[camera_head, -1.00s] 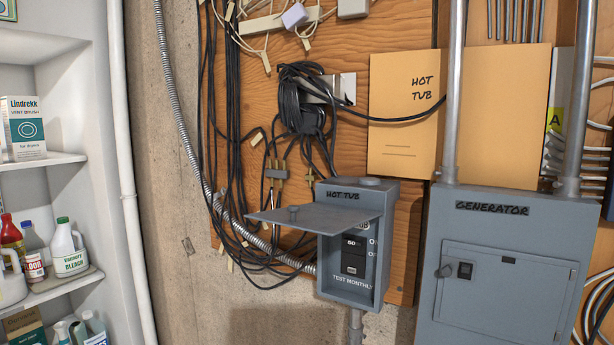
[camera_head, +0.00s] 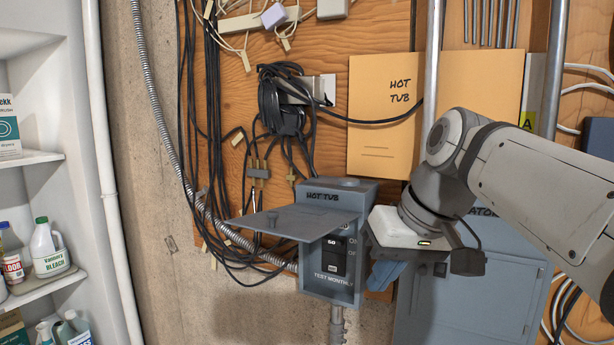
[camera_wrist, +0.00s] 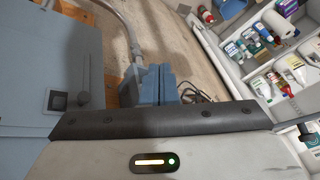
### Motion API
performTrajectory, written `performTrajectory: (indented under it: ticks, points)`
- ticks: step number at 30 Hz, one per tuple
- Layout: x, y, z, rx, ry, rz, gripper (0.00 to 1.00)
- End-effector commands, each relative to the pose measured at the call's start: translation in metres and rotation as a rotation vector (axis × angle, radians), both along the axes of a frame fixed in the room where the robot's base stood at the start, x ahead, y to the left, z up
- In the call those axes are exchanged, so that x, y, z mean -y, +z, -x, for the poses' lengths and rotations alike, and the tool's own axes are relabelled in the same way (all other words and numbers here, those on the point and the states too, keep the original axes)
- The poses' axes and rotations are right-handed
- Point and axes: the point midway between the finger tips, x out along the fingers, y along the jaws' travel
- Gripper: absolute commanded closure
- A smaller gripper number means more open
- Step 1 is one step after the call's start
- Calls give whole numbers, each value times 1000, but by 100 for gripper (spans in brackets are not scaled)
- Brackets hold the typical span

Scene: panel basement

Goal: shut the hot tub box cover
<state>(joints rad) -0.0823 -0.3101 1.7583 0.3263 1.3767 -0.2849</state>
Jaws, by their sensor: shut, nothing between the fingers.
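The grey hot tub box (camera_head: 360,230) hangs on the wooden panel, its name written on the top. Its flat grey cover (camera_head: 290,222) is up, sticking out roughly level toward the left, with a small knob on it. Under the cover a black breaker switch (camera_head: 334,256) shows. My gripper (camera_head: 384,274) is just right of the box, below the white wrist housing, and apart from the cover. In the wrist view its two blue fingers (camera_wrist: 157,84) are together and hold nothing.
The grey generator box (camera_head: 470,300) stands to the right, partly behind my arm; it also shows in the wrist view (camera_wrist: 50,60). Black cables (camera_head: 283,105) and a metal conduit (camera_head: 165,125) hang at the left. Shelves with bottles (camera_head: 45,280) stand at far left.

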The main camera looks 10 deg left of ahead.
Motion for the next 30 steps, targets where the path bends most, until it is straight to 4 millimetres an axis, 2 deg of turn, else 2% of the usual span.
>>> performTrajectory:
  ticks: [1, 3, 9, 12, 15, 18, 22, 26, 30]
  points:
    - [-11, 36, -8, 22, 63, -28, 100]
    - [-24, 73, -11, 46, 155, -61, 100]
    - [-55, 169, -6, 132, 435, -131, 100]
    - [-64, 202, 2, 173, 559, -149, 100]
    - [-69, 224, 9, 205, 650, -156, 100]
    - [-72, 235, 14, 223, 704, -159, 100]
    - [-77, 234, 17, 229, 729, -161, 100]
    - [-88, 219, 16, 229, 729, -161, 100]
    - [-106, 197, 13, 227, 729, -161, 100]
